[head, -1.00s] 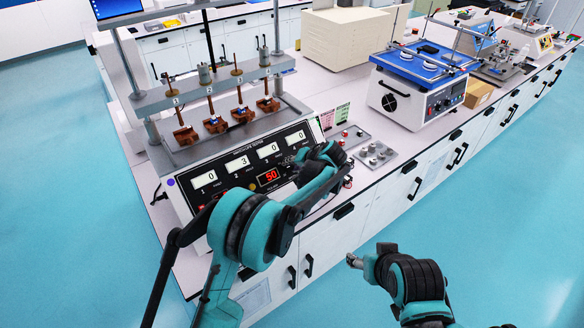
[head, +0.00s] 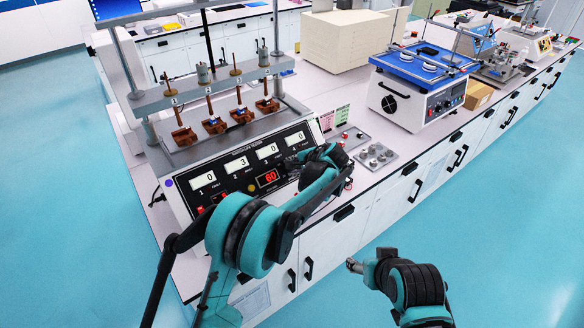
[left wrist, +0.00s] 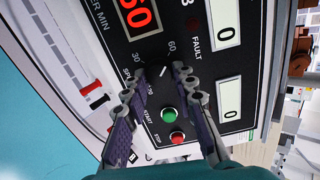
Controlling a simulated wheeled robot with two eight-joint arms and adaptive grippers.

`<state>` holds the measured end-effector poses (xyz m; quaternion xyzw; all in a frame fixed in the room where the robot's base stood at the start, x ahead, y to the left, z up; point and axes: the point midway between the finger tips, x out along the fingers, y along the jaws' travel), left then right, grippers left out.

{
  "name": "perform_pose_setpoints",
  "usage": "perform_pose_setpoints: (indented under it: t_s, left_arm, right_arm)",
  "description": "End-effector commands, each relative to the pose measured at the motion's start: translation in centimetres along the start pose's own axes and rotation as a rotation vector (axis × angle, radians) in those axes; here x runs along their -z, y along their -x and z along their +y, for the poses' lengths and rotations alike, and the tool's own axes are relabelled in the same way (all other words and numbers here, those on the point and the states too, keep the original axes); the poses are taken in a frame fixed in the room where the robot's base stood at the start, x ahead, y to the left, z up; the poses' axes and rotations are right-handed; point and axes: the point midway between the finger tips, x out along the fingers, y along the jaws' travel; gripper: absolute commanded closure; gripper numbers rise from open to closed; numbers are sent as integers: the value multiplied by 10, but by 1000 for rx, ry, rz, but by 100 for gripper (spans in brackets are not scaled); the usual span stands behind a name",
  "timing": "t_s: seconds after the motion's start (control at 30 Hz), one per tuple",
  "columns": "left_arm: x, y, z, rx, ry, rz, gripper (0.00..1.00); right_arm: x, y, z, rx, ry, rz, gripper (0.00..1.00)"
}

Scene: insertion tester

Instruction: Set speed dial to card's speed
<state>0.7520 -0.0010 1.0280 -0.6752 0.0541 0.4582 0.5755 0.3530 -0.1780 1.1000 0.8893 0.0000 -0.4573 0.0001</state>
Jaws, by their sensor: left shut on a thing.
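The tester (head: 215,165) has a black front panel with a red speed display (head: 267,178) reading 60; the display also shows in the left wrist view (left wrist: 139,13). My left gripper (left wrist: 157,76) is shut on the black speed dial (left wrist: 159,83), one fingertip on each side. The dial's white mark (left wrist: 163,71) tilts toward the printed 60. In the head view my left wrist hides the dial. A pink card (head: 327,120) and a green card (head: 342,112) stand behind the panel, their text too small to read. My right gripper (head: 353,265) hangs away from the bench, its fingers unclear.
A green start button (left wrist: 169,115) and a red stop button (left wrist: 177,137) sit close by the dial. Small metal trays (head: 374,156) lie right of the tester. A shaker with a blue top (head: 424,62) stands farther right. The floor at the front is clear.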

Motion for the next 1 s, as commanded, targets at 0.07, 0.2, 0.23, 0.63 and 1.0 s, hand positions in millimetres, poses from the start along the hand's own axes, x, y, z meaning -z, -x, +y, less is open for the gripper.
perform_pose_setpoints:
  t_s: [0.07, 0.2, 0.23, 0.63, 1.0]
  left_arm:
    - [0, 0, 0, 0, -13, 1, 100]
    - [0, 0, 0, 1, -27, 1, 100]
    - [0, 0, 0, 1, -29, 1, 100]
    - [0, 0, 0, 1, -28, 1, 55]
    - [0, 4, 0, 1, -28, 1, 52]
  right_arm:
    - [0, 0, 0, 0, 0, 0, 40]
    - [0, 0, 0, 0, 0, 0, 40]
    - [0, 0, 0, 0, 0, 0, 40]
    - [0, 0, 0, 0, 0, 0, 40]
    - [0, 0, 0, 0, 0, 0, 40]
